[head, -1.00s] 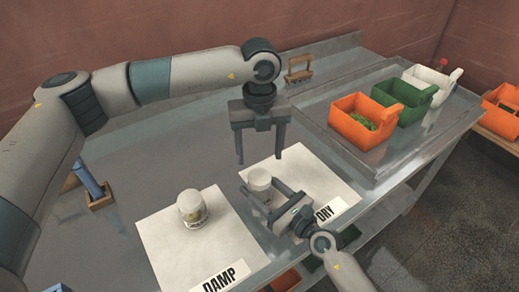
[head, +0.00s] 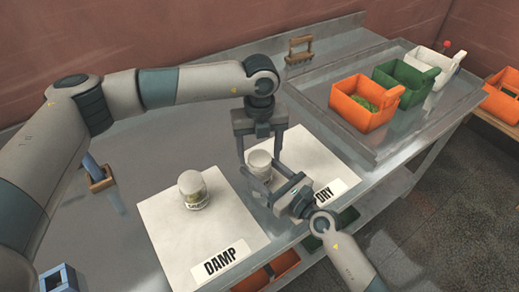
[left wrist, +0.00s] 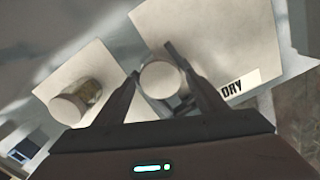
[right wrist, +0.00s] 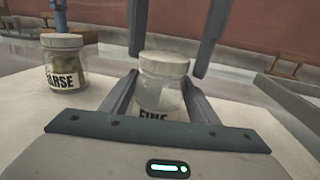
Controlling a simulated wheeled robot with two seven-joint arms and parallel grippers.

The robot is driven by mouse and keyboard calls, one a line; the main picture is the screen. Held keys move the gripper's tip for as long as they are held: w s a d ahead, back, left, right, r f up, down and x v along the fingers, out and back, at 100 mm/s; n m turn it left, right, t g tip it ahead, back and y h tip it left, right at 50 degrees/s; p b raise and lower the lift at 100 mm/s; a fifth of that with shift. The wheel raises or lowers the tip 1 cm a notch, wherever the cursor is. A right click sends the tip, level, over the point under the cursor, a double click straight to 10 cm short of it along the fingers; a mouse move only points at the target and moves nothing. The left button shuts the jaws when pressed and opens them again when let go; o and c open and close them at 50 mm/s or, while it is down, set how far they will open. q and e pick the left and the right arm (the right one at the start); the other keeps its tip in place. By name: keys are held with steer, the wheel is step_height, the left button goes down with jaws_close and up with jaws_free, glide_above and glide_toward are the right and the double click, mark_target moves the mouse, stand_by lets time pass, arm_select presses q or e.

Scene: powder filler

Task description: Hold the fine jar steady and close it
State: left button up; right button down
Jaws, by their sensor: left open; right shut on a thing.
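The fine jar (head: 258,172) stands upright on the mat marked DRY (head: 305,172), with a white lid (right wrist: 164,65) on top; how tight the lid is I cannot tell. My right gripper (head: 262,182) is shut on the jar's body from the front, below the lid. The jar's label shows partly in the right wrist view (right wrist: 155,113). My left gripper (left wrist: 150,62) is open and points down from above, its fingers on either side of the lid. In the right wrist view its fingers (right wrist: 168,62) hang beside and behind the lid; I cannot tell whether they touch it.
The coarse jar (head: 193,191) stands lidded on the mat marked DAMP (head: 185,240) to the left. Orange (head: 357,112), green (head: 400,90) and white (head: 440,62) bins stand on the raised tray at the right. A wooden rack (head: 299,50) stands at the back.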

arm_select(q)
steer(key=c, duration=1.1)
